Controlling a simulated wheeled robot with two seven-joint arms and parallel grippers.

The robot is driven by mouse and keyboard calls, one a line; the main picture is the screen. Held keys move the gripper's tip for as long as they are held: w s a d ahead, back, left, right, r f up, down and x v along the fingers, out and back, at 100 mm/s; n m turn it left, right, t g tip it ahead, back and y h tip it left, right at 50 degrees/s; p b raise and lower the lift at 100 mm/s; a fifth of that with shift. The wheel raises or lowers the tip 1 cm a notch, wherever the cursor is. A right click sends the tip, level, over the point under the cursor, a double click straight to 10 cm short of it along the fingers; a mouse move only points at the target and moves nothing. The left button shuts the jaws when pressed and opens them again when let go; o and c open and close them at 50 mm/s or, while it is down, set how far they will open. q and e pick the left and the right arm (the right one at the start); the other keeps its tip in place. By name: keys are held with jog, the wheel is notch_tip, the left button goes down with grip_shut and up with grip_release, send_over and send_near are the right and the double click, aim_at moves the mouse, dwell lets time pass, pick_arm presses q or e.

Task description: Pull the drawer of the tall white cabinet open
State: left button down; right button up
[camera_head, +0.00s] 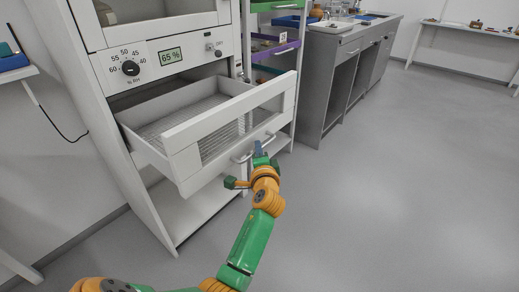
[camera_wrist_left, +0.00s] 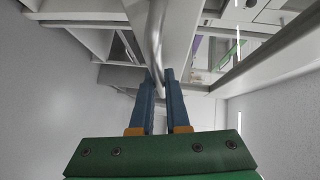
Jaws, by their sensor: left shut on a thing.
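The tall white cabinet (camera_head: 99,78) stands at the left in the head view, with a dial and a display reading 65 %. Its drawer (camera_head: 183,162) is pulled out, with an open top and a mesh-like floor showing inside. A bar handle (camera_head: 243,156) runs along the lower front of the drawer. My left gripper (camera_head: 258,150) is at this handle. In the left wrist view the two blue fingers (camera_wrist_left: 160,80) are shut on the metal handle (camera_wrist_left: 155,40), which passes between their tips. My right gripper is not in view.
A shelf unit with coloured trays (camera_head: 275,48) stands right of the cabinet, then a grey workbench (camera_head: 340,52) with items on top. A small side table (camera_head: 17,74) is at the left edge. The grey floor on the right is clear.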

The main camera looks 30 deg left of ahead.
pick_arm(q)
jog(key=shift+d+r, duration=0.1)
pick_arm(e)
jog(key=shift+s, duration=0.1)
pick_arm(q)
jog(key=c, duration=0.9)
grip_release()
jog(key=shift+w, duration=0.1)
jog(key=p+v, duration=0.1)
jog(key=v, duration=0.6)
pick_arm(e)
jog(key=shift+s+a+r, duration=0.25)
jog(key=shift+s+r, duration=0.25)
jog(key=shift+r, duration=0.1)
